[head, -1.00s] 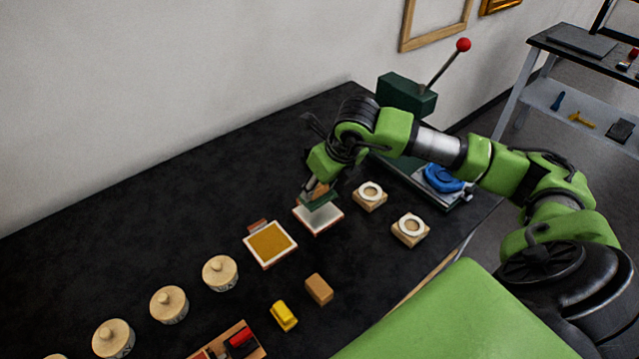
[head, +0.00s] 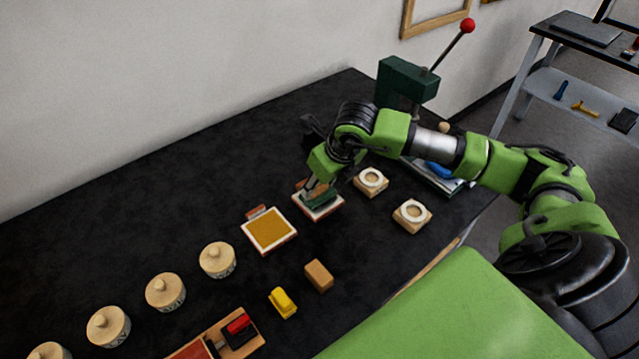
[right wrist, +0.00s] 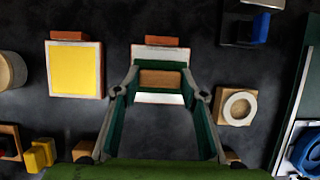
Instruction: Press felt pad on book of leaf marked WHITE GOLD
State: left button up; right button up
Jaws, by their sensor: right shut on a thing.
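My right gripper (head: 314,192) is shut on the felt pad (right wrist: 160,78), a wooden block with dark green around it. The pad is over the middle of the white-faced book of leaf (right wrist: 158,54) and covers much of it; it looks very close to or on the leaf, but I cannot tell if they touch. The book also shows under the gripper in the head view (head: 331,209). No WHITE GOLD marking is readable. A second book with a gold-yellow leaf (head: 269,230) lies to its left. My left gripper is not in view.
Two wooden blocks with white rings (head: 370,181) (head: 412,214) stand to the right. A green press (head: 406,80) is behind. Several lidded round pots (head: 217,260), a yellow item (head: 283,302) and a brown block (head: 319,276) are nearer. The black table's back left is clear.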

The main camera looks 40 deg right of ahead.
aim_at(320, 186)
jog(key=shift+s+f+b, duration=0.1)
jog(key=shift+f+b, duration=0.45)
dwell(1.0)
jog(key=shift+r+p, duration=0.45)
jog(key=shift+r, duration=0.4)
jog(key=shift+r+p, duration=1.25)
jog(key=shift+r, duration=1.5)
